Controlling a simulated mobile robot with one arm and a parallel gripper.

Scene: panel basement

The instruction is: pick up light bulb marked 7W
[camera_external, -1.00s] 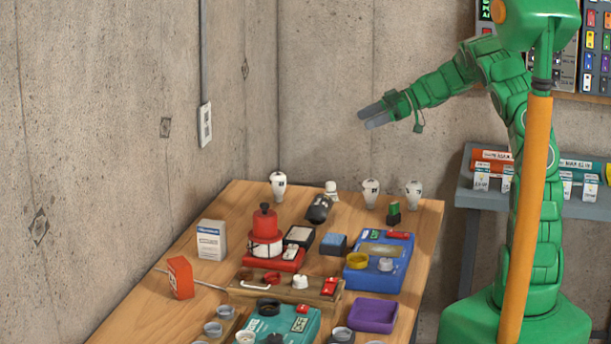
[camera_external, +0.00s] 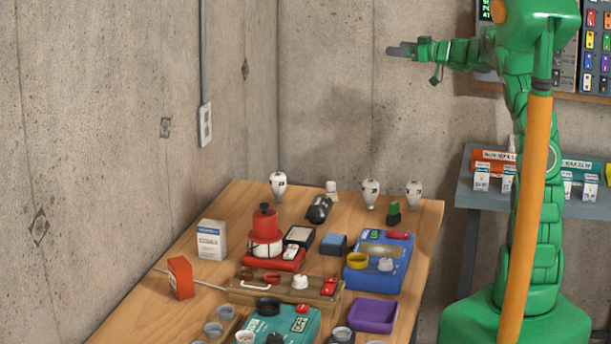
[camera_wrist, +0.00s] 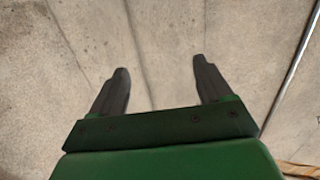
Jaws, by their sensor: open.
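White light bulbs stand along the far part of the wooden table: one at the left (camera_external: 278,185), one in the middle (camera_external: 370,192) and one at the right (camera_external: 413,193). Their dark markings are too small to read, so I cannot tell which says 7W. My gripper (camera_external: 403,51) is high above the table's far right part, pointing left, well apart from the bulbs. In the wrist view my gripper (camera_wrist: 162,82) is open and empty, with only concrete wall beyond its two dark fingers.
The wooden table (camera_external: 210,290) is crowded with a red canister (camera_external: 265,226), a blue case (camera_external: 375,272), a purple tray (camera_external: 372,316), a teal box (camera_external: 285,325) and a white box (camera_external: 211,240). A grey shelf (camera_external: 480,201) stands at right. Air around my gripper is clear.

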